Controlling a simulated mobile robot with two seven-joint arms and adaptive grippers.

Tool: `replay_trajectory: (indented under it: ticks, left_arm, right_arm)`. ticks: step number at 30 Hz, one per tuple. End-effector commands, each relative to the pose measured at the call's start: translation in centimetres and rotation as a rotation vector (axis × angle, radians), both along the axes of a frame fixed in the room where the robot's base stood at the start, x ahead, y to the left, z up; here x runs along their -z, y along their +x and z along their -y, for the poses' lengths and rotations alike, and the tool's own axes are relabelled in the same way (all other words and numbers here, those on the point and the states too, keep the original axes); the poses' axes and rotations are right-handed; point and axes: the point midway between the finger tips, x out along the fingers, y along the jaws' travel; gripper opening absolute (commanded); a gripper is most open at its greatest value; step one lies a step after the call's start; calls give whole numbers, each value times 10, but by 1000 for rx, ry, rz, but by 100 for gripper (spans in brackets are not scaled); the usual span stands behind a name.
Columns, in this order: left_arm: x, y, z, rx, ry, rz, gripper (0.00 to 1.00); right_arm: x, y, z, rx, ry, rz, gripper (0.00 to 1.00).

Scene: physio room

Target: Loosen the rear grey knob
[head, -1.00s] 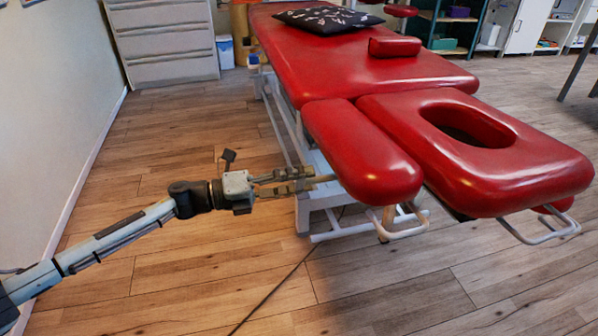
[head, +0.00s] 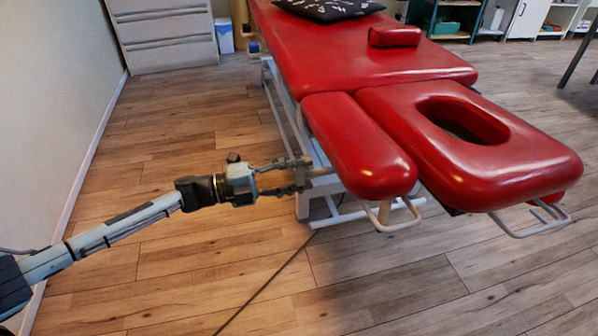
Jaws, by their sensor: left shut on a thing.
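A red padded treatment table (head: 375,60) fills the right half of the head view. Its near end has a padded armrest (head: 358,145) and a headrest with an oval face hole (head: 515,165). My left gripper (head: 303,174) reaches in from the left, low beside the armrest's left edge. Its two fingers are shut on the grey knob at the frame under the armrest. The knob is small and mostly hidden between the fingertips; a short pale stem shows just right of them. I cannot make out the knob's thread. My right gripper is out of view.
White metal loops (head: 385,218) and (head: 535,222) hang under the near pads. The white table base (head: 302,205) stands just beyond my fingers. A dark cable (head: 262,287) crosses the floor. Open wooden floor lies left of the table. A drawer cabinet (head: 165,35) stands behind.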

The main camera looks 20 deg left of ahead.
Motion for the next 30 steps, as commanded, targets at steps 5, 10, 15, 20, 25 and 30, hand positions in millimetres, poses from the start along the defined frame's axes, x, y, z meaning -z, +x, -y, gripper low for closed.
replay_trajectory:
  ticks: [5,10,15,20,25,30]
  left_arm:
    - [0,0,-1,-1,-5,-6,17]
    - [0,0,0,-1,-5,-6,17]
    - [0,0,0,-1,-4,-6,63]
    - [0,0,0,-1,-3,-5,67]
    - [0,0,-1,-1,-3,-4,67]
    - [2,-9,-14,-2,-1,-7,67]
  right_arm:
    - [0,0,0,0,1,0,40]
    - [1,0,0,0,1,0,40]
    - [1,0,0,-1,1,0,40]
    - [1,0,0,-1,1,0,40]
    - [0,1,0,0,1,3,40]
    - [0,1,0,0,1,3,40]
